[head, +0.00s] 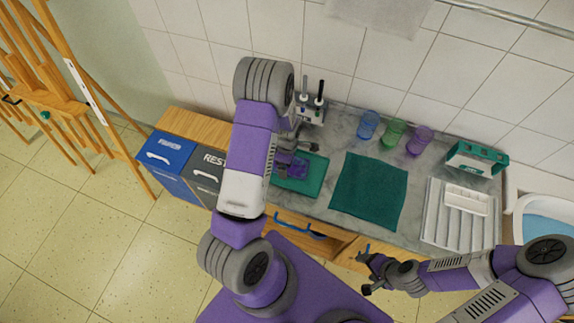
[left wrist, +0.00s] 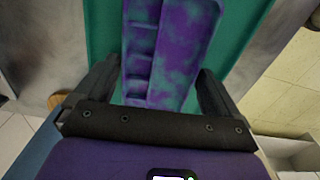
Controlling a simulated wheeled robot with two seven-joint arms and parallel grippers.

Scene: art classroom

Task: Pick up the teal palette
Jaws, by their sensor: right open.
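A mottled purple and teal palette (left wrist: 165,50) with a row of wells lies between the two fingers of my left gripper (left wrist: 157,78) in the left wrist view. Its fingers stand close along both sides; I cannot tell whether they press on it. In the head view the palette (head: 297,169) shows as a small purple piece over a teal mat (head: 312,183), partly hidden by my left gripper (head: 290,160). The mat (left wrist: 240,30) also shows in the left wrist view. My right gripper (head: 364,272) is open and empty before the counter's front.
A dark teal cloth (head: 370,190) lies right of the mat. Blue (head: 368,125), green (head: 392,134) and purple (head: 419,141) cups stand behind. A teal holder (head: 476,159), a white divided tray (head: 440,235) and a basin (head: 545,220) are at right. Bins (head: 165,165) stand at left.

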